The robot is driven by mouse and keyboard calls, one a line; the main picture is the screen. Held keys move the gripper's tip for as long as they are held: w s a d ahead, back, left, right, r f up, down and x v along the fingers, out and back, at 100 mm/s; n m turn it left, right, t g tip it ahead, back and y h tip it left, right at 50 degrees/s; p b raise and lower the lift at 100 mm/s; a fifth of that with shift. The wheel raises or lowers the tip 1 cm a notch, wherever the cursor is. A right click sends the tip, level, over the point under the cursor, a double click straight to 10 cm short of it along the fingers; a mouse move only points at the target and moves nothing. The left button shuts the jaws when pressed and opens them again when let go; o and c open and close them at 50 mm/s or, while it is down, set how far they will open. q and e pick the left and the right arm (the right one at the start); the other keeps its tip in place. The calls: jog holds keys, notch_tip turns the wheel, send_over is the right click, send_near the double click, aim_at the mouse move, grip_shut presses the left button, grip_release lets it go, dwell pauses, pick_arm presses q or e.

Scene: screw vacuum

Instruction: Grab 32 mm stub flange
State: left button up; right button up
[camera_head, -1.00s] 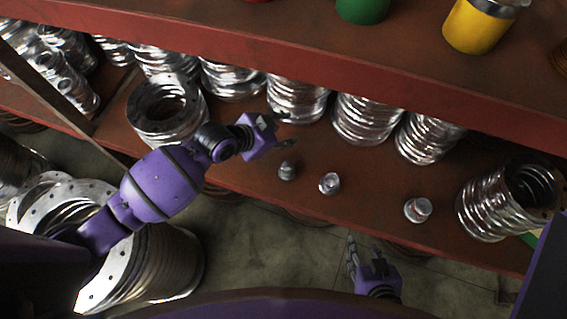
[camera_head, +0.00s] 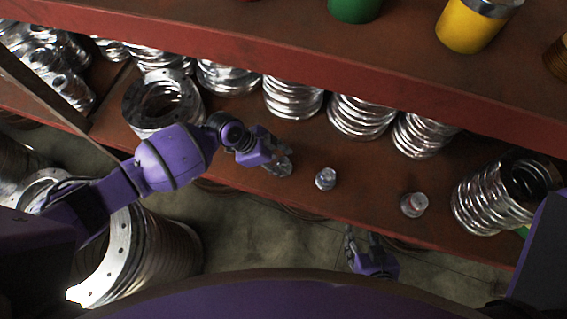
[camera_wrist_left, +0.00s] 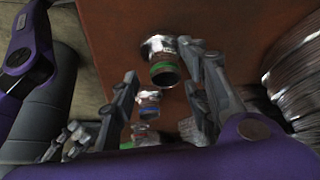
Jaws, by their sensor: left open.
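My left gripper (camera_head: 281,166) is open at the leftmost small metal stub flange on the shelf, which it mostly covers in the head view. In the left wrist view that flange (camera_wrist_left: 164,62), silver with a green band, stands between or just beyond the tips of the open fingers (camera_wrist_left: 160,68); contact cannot be told. A middle flange (camera_head: 325,179) and a right flange (camera_head: 414,204) stand apart on the shelf. In the left wrist view a blue-banded flange (camera_wrist_left: 147,105) shows behind. No size marking is readable. My right gripper (camera_head: 362,240) looks open and empty, below the shelf's front edge.
The brown shelf (camera_head: 365,205) holds a row of stacked silver rings (camera_head: 292,98) behind the flanges and a ring stack (camera_head: 490,195) at right. A higher red-edged shelf (camera_head: 330,80) overhangs the back. Bare shelf lies between the middle and right flanges.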

pick_arm(q)
jog(key=shift+x, duration=0.8)
grip_shut()
